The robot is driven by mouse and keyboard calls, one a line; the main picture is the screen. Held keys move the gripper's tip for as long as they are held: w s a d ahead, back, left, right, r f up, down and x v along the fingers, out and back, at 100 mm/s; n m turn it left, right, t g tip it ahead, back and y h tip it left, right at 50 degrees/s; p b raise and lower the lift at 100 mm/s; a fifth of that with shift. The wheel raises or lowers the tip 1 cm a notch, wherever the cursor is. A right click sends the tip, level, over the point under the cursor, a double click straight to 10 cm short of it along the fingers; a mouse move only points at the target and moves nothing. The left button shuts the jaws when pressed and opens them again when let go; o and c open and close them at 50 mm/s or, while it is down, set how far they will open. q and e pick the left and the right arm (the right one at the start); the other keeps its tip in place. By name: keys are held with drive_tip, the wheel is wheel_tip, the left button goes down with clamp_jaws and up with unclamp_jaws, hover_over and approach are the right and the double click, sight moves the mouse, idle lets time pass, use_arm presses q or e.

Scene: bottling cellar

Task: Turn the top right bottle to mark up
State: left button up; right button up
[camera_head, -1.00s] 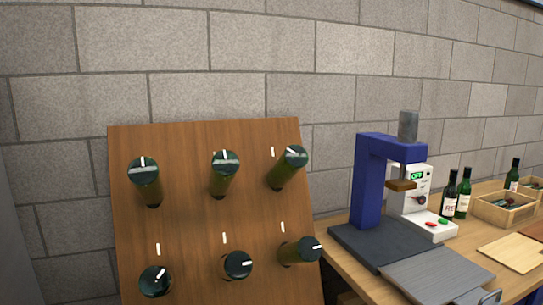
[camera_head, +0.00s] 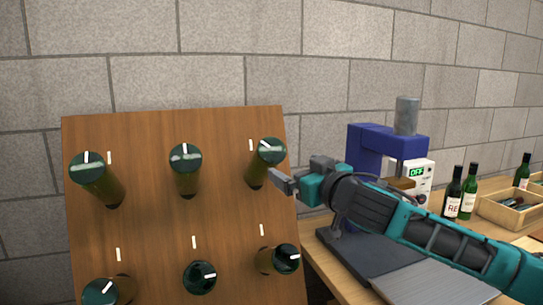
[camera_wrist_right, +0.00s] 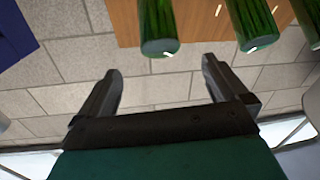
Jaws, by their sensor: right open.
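The top right bottle (camera_head: 267,153) is dark green and sticks out of the wooden board (camera_head: 140,224), base towards me. The white mark on its base lies aslant, not straight up. A white line on the board stands beside it. My right gripper (camera_head: 281,183) is open, just below and right of this bottle in the head view. In the right wrist view, the gripper (camera_wrist_right: 162,68) has its fingers apart with nothing between them. The bottle's end (camera_wrist_right: 158,46) shows just beyond the fingertips. My left gripper is out of view.
Several other green bottles stick out of the board, including the top middle bottle (camera_head: 186,158) and the lower right bottle (camera_head: 284,258). A blue press (camera_head: 365,145) stands on the bench to the right, behind my right arm. A wooden crate (camera_head: 508,214) and standing bottles are farther right.

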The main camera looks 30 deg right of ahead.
sight(275, 155)
drive_tip(key=w+p, duration=0.1)
drive_tip(key=w, duration=0.3)
drive_tip(key=w+d+p, duration=0.1)
drive_tip(key=w, duration=0.3)
drive_tip(key=w+p, duration=0.1)
drive_tip(key=w, duration=0.3)
drive_tip(key=shift+w+d+r, duration=0.2)
drive_tip(key=shift+w+r, duration=0.05)
drive_tip(key=shift+w, duration=0.1)
drive_tip(key=c, duration=0.9)
